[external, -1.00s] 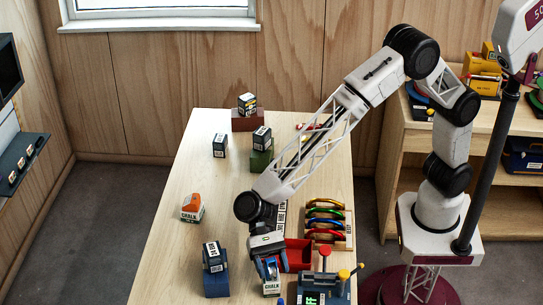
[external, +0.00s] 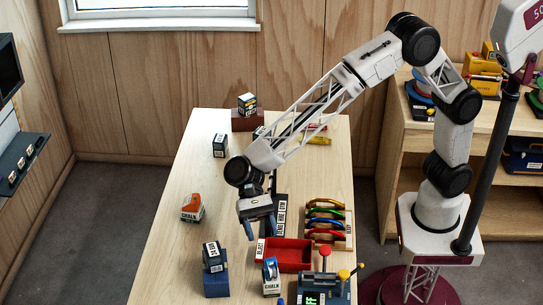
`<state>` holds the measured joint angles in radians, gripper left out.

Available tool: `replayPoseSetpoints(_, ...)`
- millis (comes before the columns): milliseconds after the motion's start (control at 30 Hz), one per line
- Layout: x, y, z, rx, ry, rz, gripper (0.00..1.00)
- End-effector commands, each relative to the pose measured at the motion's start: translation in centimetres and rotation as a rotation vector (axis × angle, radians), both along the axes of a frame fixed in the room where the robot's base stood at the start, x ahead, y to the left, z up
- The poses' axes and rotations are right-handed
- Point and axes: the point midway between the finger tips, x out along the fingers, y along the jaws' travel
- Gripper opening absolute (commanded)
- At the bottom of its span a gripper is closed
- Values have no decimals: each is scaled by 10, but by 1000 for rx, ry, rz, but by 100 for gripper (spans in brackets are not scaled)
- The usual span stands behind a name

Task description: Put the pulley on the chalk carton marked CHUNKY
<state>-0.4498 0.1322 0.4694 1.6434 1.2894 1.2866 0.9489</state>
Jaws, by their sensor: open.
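My gripper (external: 262,232) is open, with nothing seen between its fingers, above the table behind the red tray's left end. A small blue and white item (external: 270,268), possibly the pulley, sits at a white carton marked CHALK (external: 271,287) near the front of the table. It appears to rest on the carton and my gripper is apart from it. Another CHALK carton (external: 191,216) stands at the left with an orange item (external: 192,201) on top. The word CHUNKY is too small to read on either carton.
A red tray (external: 290,266) and a rack of coloured carabiners (external: 343,225) stand at the right. A device with a red knob (external: 325,285) is at the front. The middle left is clear.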

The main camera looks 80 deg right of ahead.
Motion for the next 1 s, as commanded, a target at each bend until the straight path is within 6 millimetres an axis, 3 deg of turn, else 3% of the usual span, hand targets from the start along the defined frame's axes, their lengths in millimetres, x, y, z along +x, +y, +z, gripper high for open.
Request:
replayPoseSetpoints(200, 3, -9, 4, 1, 0, 0, 58)
replayPoseSetpoints(1000, 3, -9, 5, 0, -3, 0, 58)
